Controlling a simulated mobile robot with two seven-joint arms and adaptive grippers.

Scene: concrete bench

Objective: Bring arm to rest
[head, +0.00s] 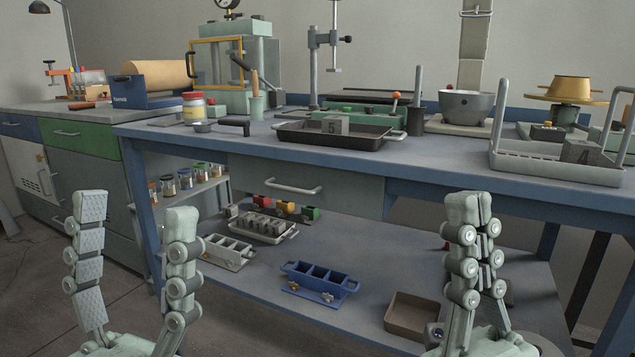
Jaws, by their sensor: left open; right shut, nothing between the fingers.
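My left gripper (134,213) is at the lower left in the head view. Its two fingers stand upright and wide apart, with nothing between them. My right gripper (470,205) is at the lower right, pointing up, with its fingers together and nothing held. Both grippers are in front of the bench (440,180) and appear apart from it. The arms behind the grippers are mostly out of the picture.
On the bench top are a dark tray (290,134) with a grey block (335,125), a grey bowl (466,106) and a grey rack (545,170). The lower shelf holds a blue mould (318,279) and a brown tray (408,314). Floor shows at left.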

